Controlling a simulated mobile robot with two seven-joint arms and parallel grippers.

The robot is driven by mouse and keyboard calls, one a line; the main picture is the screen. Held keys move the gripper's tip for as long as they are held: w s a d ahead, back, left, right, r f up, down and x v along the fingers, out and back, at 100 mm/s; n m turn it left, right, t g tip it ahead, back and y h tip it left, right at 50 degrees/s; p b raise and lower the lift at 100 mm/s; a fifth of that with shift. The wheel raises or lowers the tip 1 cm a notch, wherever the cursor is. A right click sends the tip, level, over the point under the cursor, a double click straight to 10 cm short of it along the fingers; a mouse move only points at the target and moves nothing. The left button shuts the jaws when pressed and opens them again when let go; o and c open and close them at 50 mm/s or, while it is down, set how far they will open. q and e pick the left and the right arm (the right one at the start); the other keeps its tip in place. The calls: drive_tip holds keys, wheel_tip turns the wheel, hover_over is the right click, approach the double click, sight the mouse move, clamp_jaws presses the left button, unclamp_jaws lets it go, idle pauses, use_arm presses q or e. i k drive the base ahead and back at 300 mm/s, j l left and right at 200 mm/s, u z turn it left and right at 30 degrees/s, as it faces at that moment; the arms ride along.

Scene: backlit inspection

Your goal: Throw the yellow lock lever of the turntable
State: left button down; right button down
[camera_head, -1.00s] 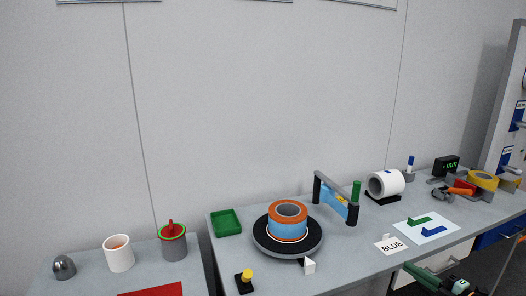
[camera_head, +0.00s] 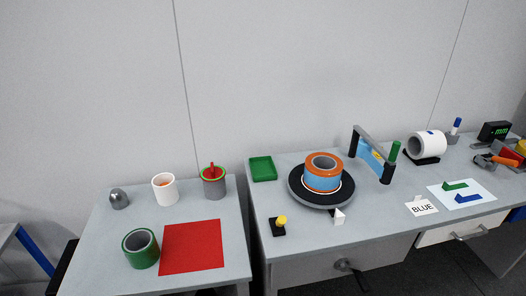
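The turntable is a round black disc (camera_head: 297,192) on the larger grey table, with an orange and blue ring-shaped part (camera_head: 323,174) on it. The yellow lock lever (camera_head: 281,220) is a small yellow knob on a black base (camera_head: 278,230) at the table's front left, in front of the turntable. A small white pointer (camera_head: 339,216) stands at the disc's front edge. Neither of my grippers shows in the head view now.
A smaller table at left holds a red mat (camera_head: 192,247), a green ring (camera_head: 140,248), a white cup (camera_head: 165,189) and a grey can (camera_head: 214,186). A gap separates the tables.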

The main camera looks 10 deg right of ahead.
sight(281, 220)
drive_tip(key=i+j+z, duration=0.2)
drive_tip(key=z, duration=0.15)
drive_tip(key=i+j+z, duration=0.1)
drive_tip(key=j+z, duration=0.25)
drive_tip(key=i+j+z, duration=0.15)
drive_tip(key=i, duration=0.4)
drive_tip(key=k, duration=0.35)
drive_tip(key=k+j+u, duration=0.35)
drive_tip(key=l, duration=0.1)
